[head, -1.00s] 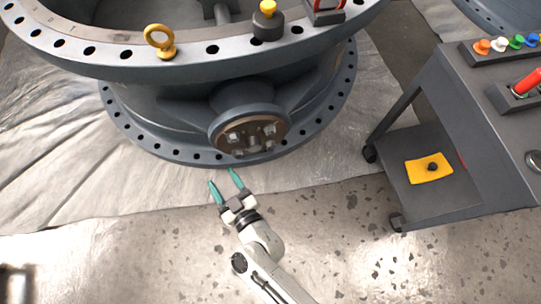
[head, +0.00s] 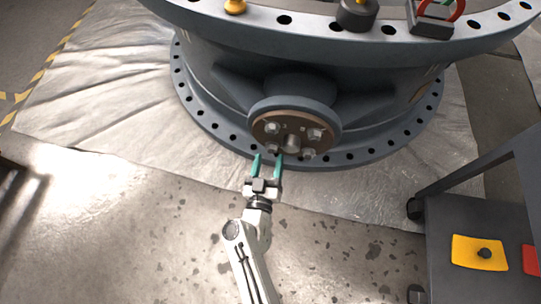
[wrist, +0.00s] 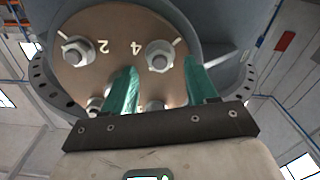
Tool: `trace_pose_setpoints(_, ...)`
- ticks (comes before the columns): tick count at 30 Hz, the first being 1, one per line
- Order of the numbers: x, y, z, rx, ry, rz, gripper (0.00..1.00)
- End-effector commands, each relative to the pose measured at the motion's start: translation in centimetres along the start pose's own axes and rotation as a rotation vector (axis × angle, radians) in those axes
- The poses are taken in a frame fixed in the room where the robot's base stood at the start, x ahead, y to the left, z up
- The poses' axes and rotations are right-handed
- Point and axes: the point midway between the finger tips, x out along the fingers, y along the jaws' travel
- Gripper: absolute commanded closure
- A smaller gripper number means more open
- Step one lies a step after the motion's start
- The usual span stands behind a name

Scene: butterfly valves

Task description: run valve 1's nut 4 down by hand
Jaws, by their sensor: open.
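Valve 1's round brown plate (head: 296,125) faces me on the side of the large grey valve body (head: 330,82), with several nuts and a stub at its middle. In the wrist view the plate (wrist: 115,22) shows upside-down numbers 2 and 4. Nut 4 (wrist: 158,55) sits on its stud beside the 4, and nut 2 (wrist: 76,50) beside the 2. My gripper (head: 268,156) is open just below the plate's lower left. In the wrist view its green fingers (wrist: 160,75) point at the plate, spread to either side of nut 4. I cannot tell whether they touch it.
The lower flange ring (head: 375,157) with bolt holes runs behind and below the plate. A grey cart (head: 445,215) with a yellow pad (head: 478,252) stands at right. Crinkled sheeting (head: 100,125) covers the floor around the valve; speckled floor in front is clear.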

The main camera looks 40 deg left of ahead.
Motion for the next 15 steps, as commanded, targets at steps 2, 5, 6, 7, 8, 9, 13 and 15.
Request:
trace_pose_setpoints(2,1.1,-0.1,0.3,0.001,0.0,0.001,0.43)
trace_pose_setpoints(5,2.0,-0.1,0.2,0.0,-0.001,0.001,0.43)
trace_pose_setpoints(6,2.2,0.0,0.2,0.0,-0.001,0.0,0.43)
trace_pose_setpoints(7,2.3,0.0,0.2,0.0,-0.001,0.0,0.43)
trace_pose_setpoints(8,2.4,0.0,0.1,0.0,-0.001,0.0,0.43)
trace_pose_setpoints(9,2.5,0.0,0.1,0.0,-0.001,0.0,0.43)
trace_pose_setpoints(13,2.6,0.0,0.0,0.0,-0.001,-0.001,0.43)
trace_pose_setpoints(15,2.6,0.0,0.0,0.0,-0.001,-0.001,0.43)
